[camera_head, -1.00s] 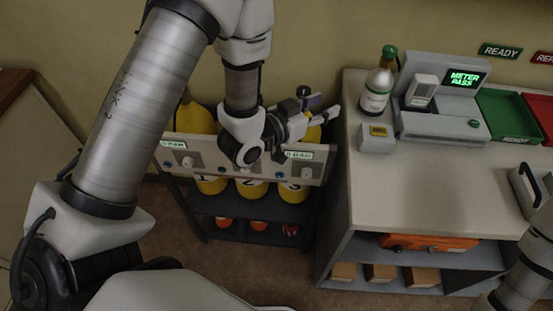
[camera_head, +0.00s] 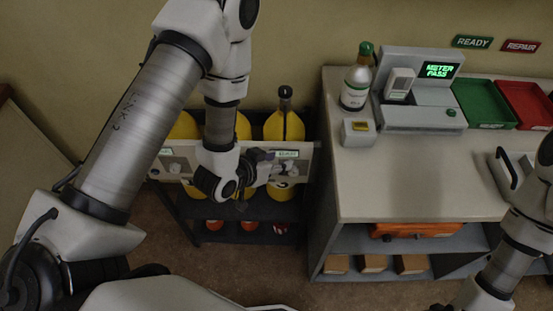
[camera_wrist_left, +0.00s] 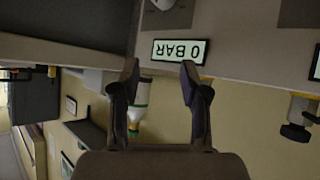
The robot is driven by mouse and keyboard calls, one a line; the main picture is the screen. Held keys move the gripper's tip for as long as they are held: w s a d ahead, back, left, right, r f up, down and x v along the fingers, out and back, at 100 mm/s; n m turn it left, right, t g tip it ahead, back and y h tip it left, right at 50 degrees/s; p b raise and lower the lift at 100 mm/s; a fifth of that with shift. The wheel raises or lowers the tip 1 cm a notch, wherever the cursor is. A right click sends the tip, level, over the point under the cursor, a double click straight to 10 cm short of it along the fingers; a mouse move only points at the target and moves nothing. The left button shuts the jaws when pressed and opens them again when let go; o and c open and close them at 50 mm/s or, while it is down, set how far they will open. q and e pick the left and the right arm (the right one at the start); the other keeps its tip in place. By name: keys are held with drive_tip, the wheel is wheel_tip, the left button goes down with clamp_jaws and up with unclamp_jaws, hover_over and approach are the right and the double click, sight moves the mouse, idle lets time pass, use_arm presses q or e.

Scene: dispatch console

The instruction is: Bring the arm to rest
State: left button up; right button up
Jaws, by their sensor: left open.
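My left arm comes in from the left in the head view and bends down over the cylinder rack. My left gripper (camera_head: 262,167) is in front of the rack's pale panel, near the right display (camera_head: 287,154). In the left wrist view its two fingers (camera_wrist_left: 160,78) are apart with nothing held between them. A display reading "0 BAR" (camera_wrist_left: 180,51) lies just beyond the fingertips there.
Yellow cylinders (camera_head: 284,126) stand in the rack behind the panel. To the right is a counter (camera_head: 420,185) with a green-capped bottle (camera_head: 356,82), a meter reading "METER PASS" (camera_head: 437,70), a green tray (camera_head: 485,105) and a red tray (camera_head: 524,104). Open floor lies below the rack.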

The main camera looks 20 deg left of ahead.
use_arm(q)
drive_tip(key=s+a+f+n+g+y, duration=0.1)
drive_tip(key=s+f+g, duration=0.4)
drive_tip(key=s, duration=0.6)
drive_tip(key=s+a+f+n+g+y, duration=0.1)
drive_tip(key=s+a+f+g, duration=0.3)
drive_tip(key=s+f, duration=0.5)
drive_tip(key=shift+s+a+g+y, duration=0.35)
drive_tip(key=shift+s+g+y, duration=0.45)
drive_tip(key=shift+s, duration=0.15)
